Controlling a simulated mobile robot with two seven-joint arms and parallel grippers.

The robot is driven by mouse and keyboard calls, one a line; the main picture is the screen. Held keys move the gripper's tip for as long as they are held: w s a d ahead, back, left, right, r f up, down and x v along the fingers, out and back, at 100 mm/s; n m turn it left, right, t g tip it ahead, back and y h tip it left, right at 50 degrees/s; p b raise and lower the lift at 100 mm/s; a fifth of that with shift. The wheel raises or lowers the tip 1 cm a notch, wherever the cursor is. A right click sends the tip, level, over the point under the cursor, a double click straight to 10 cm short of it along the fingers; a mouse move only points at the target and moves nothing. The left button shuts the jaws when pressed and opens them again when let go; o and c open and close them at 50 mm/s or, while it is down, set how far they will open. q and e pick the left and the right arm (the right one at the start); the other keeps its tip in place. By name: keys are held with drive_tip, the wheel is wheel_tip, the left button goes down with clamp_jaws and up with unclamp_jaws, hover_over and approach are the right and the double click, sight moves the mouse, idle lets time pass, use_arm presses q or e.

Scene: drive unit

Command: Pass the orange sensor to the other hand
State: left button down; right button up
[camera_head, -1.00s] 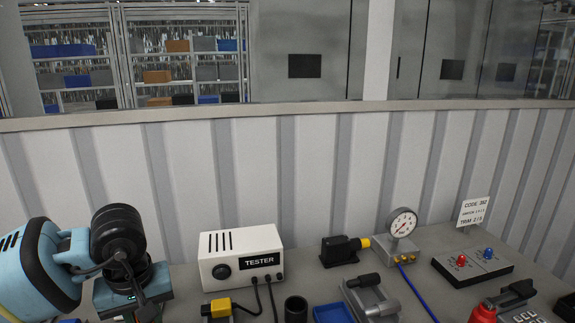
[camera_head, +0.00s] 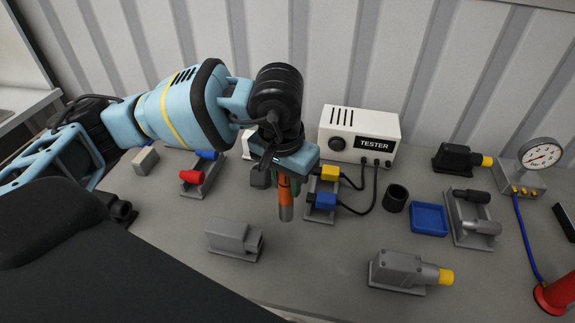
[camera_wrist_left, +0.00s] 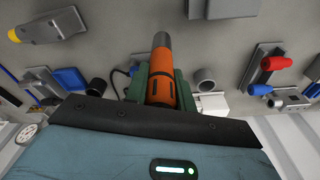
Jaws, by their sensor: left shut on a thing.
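My left gripper (camera_head: 286,180) is shut on the orange sensor (camera_head: 285,193) and holds it over the bench. The sensor is a short orange cylinder with a grey tip that points down. Its upper end is hidden by the gripper in the head view. In the left wrist view the orange sensor (camera_wrist_left: 161,82) sits between the green fingers of the left gripper (camera_wrist_left: 160,88), its grey tip pointing away from the palm. My right gripper shows in neither view.
A white tester (camera_head: 355,135) with cabled plugs stands at the back. A blue tray (camera_head: 429,219), a black cup (camera_head: 396,197) and a pressure gauge (camera_head: 541,155) are to the right. Grey blocks (camera_head: 234,238) stand in front. Bare bench (camera_head: 310,265) lies at front centre.

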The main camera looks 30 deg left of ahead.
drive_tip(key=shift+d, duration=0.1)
use_arm(q)
drive_tip(key=d+r+m, duration=0.4)
drive_tip(key=d+m, duration=0.2)
drive_tip(key=d, duration=0.6)
drive_tip(key=shift+d+m+h, duration=0.2)
drive_tip(key=shift+m+h, duration=0.2)
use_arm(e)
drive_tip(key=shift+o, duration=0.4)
